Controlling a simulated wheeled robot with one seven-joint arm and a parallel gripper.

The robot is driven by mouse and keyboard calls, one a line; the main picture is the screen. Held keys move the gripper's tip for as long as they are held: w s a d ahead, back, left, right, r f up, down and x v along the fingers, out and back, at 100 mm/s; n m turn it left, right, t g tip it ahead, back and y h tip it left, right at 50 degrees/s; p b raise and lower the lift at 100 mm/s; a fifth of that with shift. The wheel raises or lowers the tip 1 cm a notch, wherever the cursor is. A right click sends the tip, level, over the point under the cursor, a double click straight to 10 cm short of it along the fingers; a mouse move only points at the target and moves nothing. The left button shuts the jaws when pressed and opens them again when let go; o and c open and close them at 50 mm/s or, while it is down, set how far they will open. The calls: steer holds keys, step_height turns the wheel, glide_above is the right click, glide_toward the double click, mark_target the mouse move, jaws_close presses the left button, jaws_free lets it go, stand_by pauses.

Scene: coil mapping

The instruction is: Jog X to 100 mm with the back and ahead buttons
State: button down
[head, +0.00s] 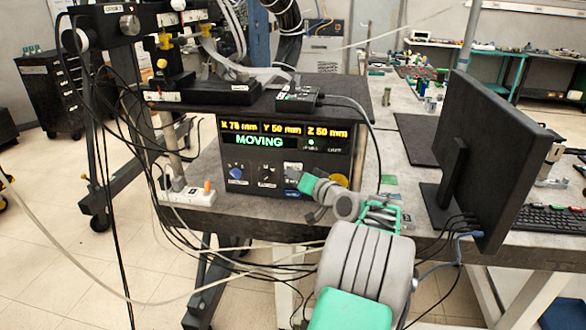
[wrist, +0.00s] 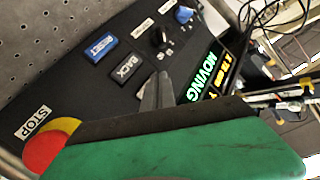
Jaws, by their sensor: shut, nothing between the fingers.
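The control panel (head: 254,157) shows a display (head: 285,136) reading X 78 mm, Y 50 mm, Z 50 mm, with "MOVING" in green below. In the wrist view the blue RESET button (wrist: 100,47) and the dark BACK button (wrist: 126,67) show on the panel. My gripper (wrist: 161,78) is shut and empty, its fingertips at the panel face just beside BACK, on the display side. No ahead button shows; the fingers cover that spot. Whether the tips press anything is hard to tell. In the head view my gripper (head: 301,187) is at the panel's lower right.
A red STOP button (wrist: 44,152) on a yellow base lies near my gripper. A blue knob (head: 236,170) and a black knob (head: 267,174) are on the panel's left. A monitor (head: 476,150) stands at right. Cables hang at left, and a power strip (head: 188,195) lies beside the panel.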

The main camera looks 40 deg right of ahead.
steer(key=shift+s+a, duration=0.1)
steer(key=s+a, duration=0.1)
steer(key=a, duration=0.1)
steer(key=s+a, duration=0.2)
stand_by(0.6)
stand_by(0.4)
steer(key=w+a+n+g+y+p, duration=0.1)
steer(key=a+n+g+y+p, duration=0.4)
steer(key=a, duration=1.9)
steer(key=s+a+n+g+h+p, duration=0.1)
steer(key=s+a+g, duration=0.3)
steer(key=s, duration=0.4)
steer(key=s+a+n+g+h+p, duration=0.2)
steer(key=s+a+n+g+p, duration=0.1)
steer(key=s+a, duration=0.3)
steer(key=s+g, duration=0.1)
steer(key=s, duration=0.1)
steer(key=shift+s+a, duration=0.3)
steer(key=shift+a, duration=0.1)
